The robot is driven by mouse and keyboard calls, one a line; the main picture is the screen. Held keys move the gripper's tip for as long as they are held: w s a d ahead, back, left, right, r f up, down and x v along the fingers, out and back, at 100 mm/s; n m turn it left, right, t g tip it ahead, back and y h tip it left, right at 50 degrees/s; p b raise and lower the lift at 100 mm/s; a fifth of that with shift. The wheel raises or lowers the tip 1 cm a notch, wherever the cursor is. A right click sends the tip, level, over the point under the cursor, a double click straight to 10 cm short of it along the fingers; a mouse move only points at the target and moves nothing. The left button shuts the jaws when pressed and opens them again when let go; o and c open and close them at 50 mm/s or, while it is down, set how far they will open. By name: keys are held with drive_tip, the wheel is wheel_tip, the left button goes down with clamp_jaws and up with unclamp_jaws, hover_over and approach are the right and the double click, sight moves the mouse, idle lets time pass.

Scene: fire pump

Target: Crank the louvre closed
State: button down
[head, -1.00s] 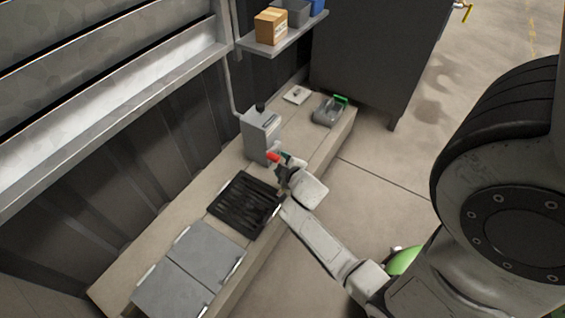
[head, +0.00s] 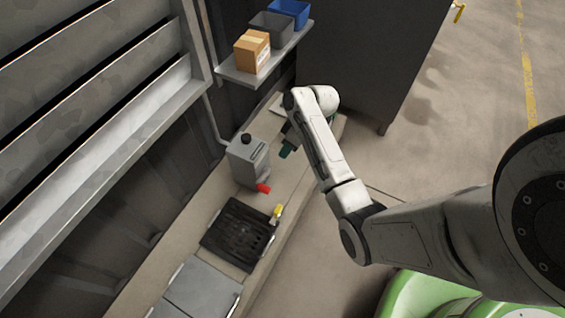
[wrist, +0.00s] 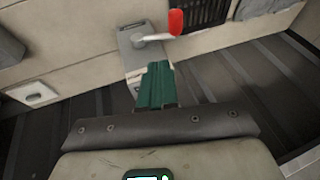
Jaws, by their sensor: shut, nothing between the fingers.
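The louvre (head: 95,105) fills the upper left of the head view, its grey slats tilted with dark gaps between them. The crank box (head: 247,162) is a grey housing with a black knob on top, standing on the bench against the wall. Its crank arm ends in a red handle (head: 264,188) at the front; box (wrist: 133,40) and red handle (wrist: 176,22) also show in the wrist view. My gripper (head: 286,152), with green fingers, is to the right of the box, apart from the handle. In the wrist view its fingers (wrist: 155,85) are together and empty.
A black ribbed tray (head: 238,233), a yellow-handled item (head: 277,212) and grey panels (head: 203,290) lie along the bench. A shelf (head: 262,65) with a carton and bins overhangs behind the box. A dark cabinet (head: 365,60) stands beyond. Open floor lies right.

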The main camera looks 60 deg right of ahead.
drive_tip(key=b, duration=0.5)
approach(266, 188)
wheel_tip(266, 188, down, 4)
drive_tip(key=w+d, duration=0.3)
drive_tip(key=a+f, duration=0.1)
drive_tip(key=a+f+b, duration=0.1)
drive_tip(key=a, duration=0.1)
drive_tip(key=shift+s+a, duration=0.1)
drive_tip(key=shift+a+f+h+p, duration=0.15)
drive_tip(key=shift+a+h+p, duration=0.3)
drive_tip(key=shift+p, duration=0.3)
drive_tip(key=shift+a+f+h+p, duration=0.45)
drive_tip(key=shift+f+h, duration=0.05)
drive_tip(key=shift+h, duration=0.15)
drive_tip(key=shift+a+f, duration=0.25)
drive_tip(key=shift+f, duration=0.4)
drive_tip(key=shift+p, duration=0.3)
